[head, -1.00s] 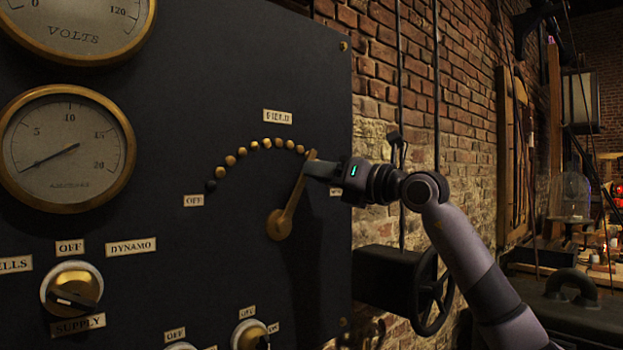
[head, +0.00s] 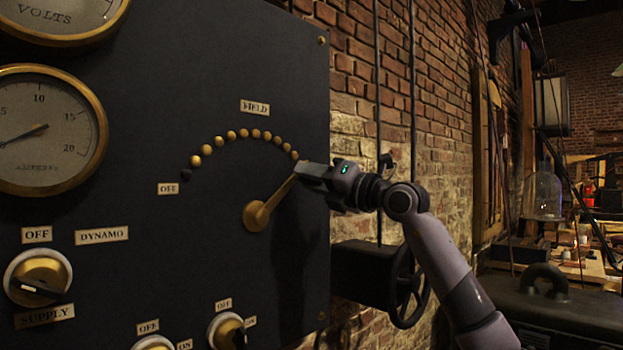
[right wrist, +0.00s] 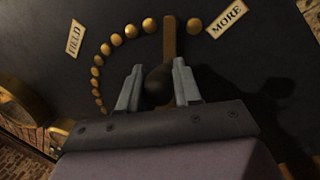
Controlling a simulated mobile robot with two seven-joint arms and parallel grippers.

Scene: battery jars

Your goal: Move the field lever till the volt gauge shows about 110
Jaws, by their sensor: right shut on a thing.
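The brass field lever (head: 272,203) slants up and right from its pivot on the black panel, near the right end of the arc of brass studs (head: 243,134). In the right wrist view the lever (right wrist: 169,42) lies near the MORE label (right wrist: 226,18), with one stud (right wrist: 194,25) showing between them. My right gripper (head: 305,172) is at the lever's outer end. In the right wrist view its fingers (right wrist: 158,86) are shut around the lever's dark knob (right wrist: 157,76). The volt gauge (head: 68,37) is cut off at the top left; its needle and reading are out of view. My left gripper is not in view.
The ammeter (head: 50,150) sits below the volt gauge. The supply knob (head: 38,277) and smaller knobs (head: 226,330) line the panel's lower part. A dark box with a handwheel (head: 408,287) stands out beside the brick wall, below my right arm.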

